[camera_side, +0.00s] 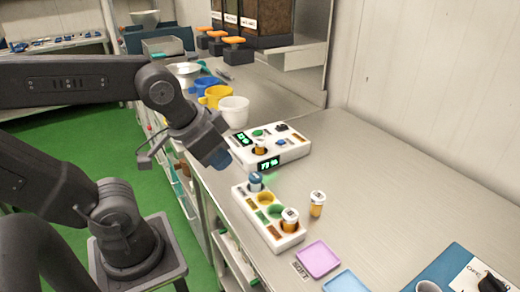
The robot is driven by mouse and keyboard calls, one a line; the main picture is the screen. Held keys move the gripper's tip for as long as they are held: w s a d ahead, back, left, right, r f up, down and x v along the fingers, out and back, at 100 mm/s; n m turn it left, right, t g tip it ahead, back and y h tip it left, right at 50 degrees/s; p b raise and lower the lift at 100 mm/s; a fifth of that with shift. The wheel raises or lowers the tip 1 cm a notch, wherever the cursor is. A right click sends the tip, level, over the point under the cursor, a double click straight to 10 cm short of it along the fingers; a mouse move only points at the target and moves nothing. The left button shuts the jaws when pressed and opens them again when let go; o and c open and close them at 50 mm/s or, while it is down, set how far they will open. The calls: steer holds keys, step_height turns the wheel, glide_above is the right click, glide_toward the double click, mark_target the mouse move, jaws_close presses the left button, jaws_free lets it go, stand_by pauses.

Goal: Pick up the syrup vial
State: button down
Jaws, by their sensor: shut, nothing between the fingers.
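An amber vial with a white cap (317,204) stands upright on the bench, right of the white rack. Another amber vial with a white cap (290,221) sits in the near end of the white rack (248,207). A dark blue-topped vial (255,182) is at the rack's far end. A small amber vial (260,148) sits in the white device with green displays (290,152). I cannot tell which is the syrup vial, as the labels are too small. My gripper (220,160) is shut and empty, above and left of the rack, apart from every vial.
A purple tray (318,259) and a light blue tray (345,282) lie at the near edge. White, yellow and blue cups (233,111) stand beyond the device. The bench right of the rack is mostly clear up to the wall.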

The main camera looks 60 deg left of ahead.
steer(key=c, duration=1.9)
jaws_free()
steer(key=o, duration=1.3)
steer(key=n+g, duration=0.6)
steer(key=n, duration=1.2)
glide_above(260, 140)
step_height(260, 140, down, 14)
steer(key=shift+f, duration=0.15)
